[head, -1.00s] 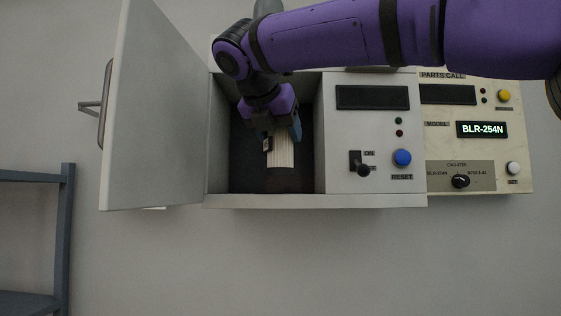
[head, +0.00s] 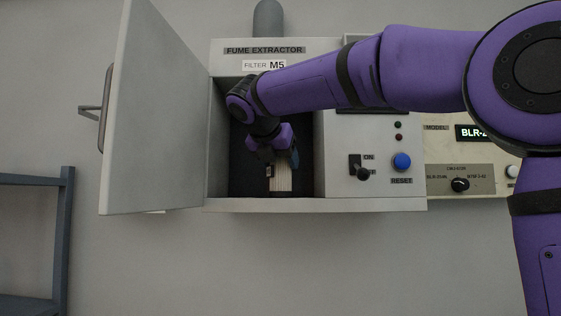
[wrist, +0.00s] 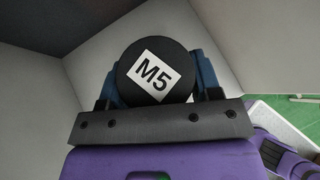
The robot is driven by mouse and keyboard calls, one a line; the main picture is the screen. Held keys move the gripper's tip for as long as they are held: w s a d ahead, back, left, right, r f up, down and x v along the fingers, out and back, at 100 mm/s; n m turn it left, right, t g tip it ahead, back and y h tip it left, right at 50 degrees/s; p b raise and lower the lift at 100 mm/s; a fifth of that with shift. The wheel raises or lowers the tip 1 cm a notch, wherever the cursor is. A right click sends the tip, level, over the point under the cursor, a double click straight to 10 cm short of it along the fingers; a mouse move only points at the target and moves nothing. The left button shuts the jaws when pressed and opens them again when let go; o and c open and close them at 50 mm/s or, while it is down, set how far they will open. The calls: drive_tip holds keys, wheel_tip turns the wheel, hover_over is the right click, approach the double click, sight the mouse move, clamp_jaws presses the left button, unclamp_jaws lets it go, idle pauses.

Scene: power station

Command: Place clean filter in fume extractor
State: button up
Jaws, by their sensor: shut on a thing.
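The fume extractor (head: 370,192) is a grey wall box with its door (head: 150,120) swung open to the left. A label above its opening reads FILTER M5. The filter (head: 281,178) is pale and ribbed with a dark bottom end, and stands upright inside the dark compartment. In the wrist view its black round top (wrist: 155,70) bears a white M5 label. My gripper (head: 278,160) is inside the compartment, shut on the filter, with a blue finger on either side of it. The head view does not clearly show whether the filter's bottom touches the compartment floor.
An ON switch (head: 360,167) and a blue RESET button (head: 401,162) are on the panel right of the opening. A beige parts-call panel (head: 445,205) is farther right, partly behind my arm. A blue-grey shelf (head: 66,240) stands at the lower left.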

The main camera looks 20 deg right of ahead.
drive_tip(key=o, duration=1)
drive_tip(key=shift+f, duration=0.1)
drive_tip(key=shift+o, duration=0.2)
drive_tip(key=shift+a+r, duration=0.15)
drive_tip(key=shift+r, duration=0.1)
drive_tip(key=s+a+r, duration=0.2)
drive_tip(key=s+a, duration=0.9)
drive_tip(key=shift+s+r, duration=0.2)
drive_tip(key=shift+r, duration=0.1)
